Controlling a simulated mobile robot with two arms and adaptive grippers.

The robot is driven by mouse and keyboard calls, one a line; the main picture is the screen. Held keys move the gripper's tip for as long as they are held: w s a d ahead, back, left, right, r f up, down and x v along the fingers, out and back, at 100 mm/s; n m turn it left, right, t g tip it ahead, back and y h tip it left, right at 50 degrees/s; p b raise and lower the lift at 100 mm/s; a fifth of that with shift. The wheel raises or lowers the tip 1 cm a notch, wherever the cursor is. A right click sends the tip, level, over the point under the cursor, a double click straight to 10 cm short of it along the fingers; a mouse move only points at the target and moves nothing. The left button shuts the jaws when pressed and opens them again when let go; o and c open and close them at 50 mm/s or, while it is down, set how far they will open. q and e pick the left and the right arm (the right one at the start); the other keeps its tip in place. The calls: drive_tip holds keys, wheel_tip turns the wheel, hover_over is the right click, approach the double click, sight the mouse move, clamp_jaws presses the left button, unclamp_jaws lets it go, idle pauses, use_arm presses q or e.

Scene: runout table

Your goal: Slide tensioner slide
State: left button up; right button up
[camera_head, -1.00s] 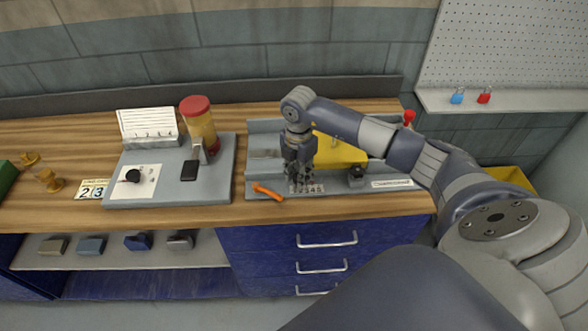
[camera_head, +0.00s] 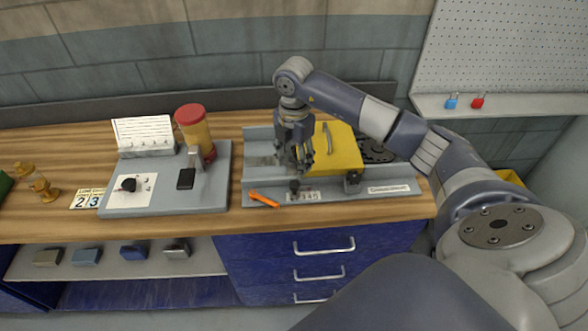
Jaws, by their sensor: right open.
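A grey machine base (camera_head: 330,198) lies on the workbench, with a number strip (camera_head: 302,196) on its front edge. A small dark knob (camera_head: 294,186), which may belong to the tensioner slide, stands by the left end of this strip. My right gripper (camera_head: 297,168) points down just above and behind the knob. Its fingers are apart, with nothing visibly held; I cannot tell whether a finger touches the knob. A second dark fitting (camera_head: 352,181) stands to the right. A yellow cover (camera_head: 338,150) with a handle sits behind. My left gripper is out of view.
An orange lever (camera_head: 264,199) lies at the base's front left corner. A grey panel (camera_head: 215,190) with a red-capped jar (camera_head: 196,130) stands to the left. My right arm crosses above the yellow cover and a dark round disc (camera_head: 376,152). Blue drawers (camera_head: 300,250) are below.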

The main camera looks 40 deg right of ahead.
drive_tip(key=shift+r, duration=1.7)
